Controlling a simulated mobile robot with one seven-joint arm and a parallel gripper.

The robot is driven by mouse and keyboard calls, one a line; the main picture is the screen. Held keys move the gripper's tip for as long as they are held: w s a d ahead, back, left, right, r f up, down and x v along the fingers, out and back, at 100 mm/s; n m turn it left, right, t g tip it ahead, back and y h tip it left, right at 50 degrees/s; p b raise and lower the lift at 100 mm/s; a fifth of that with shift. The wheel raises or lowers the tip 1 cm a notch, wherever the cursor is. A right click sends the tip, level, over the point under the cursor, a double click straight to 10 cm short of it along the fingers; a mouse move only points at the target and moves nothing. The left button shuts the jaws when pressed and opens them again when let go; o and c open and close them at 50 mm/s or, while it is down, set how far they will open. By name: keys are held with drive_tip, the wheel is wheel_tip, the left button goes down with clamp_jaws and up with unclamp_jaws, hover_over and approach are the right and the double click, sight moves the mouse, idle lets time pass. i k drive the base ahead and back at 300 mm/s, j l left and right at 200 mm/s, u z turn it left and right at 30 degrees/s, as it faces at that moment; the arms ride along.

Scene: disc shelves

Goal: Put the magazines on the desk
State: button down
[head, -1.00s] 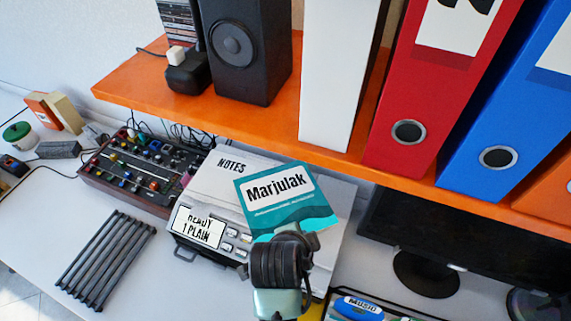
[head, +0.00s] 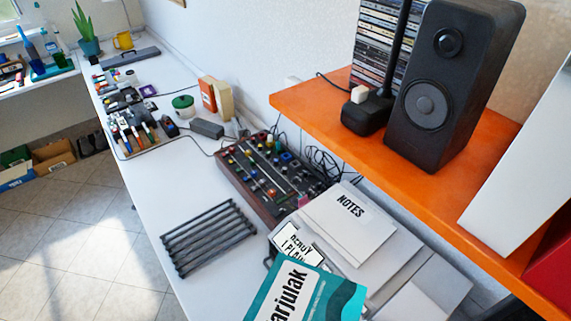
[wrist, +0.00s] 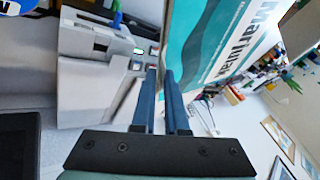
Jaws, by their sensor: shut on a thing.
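A teal and white magazine with the title Marjulak (head: 305,295) is at the bottom edge of the head view, in front of the grey printer, its lower part cut off. It also shows large in the wrist view (wrist: 208,50). My gripper (wrist: 160,78) is shut on the magazine's edge and holds it up; the gripper is out of the head view. The white desk (head: 150,215) runs from the front to the far left, with bare surface beside the black slatted rack (head: 208,238). No other magazine can be made out clearly.
The grey printer (head: 405,265) bears a NOTES sheet (head: 350,222). A mixer (head: 265,170) stands behind the rack. The orange shelf (head: 330,115) overhangs at right with a black speaker (head: 452,85). Pens and small items (head: 135,130) crowd the far desk.

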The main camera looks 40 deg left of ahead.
sight(173, 178)
drive_tip(key=j, duration=4.4)
drive_tip(key=k, duration=0.05)
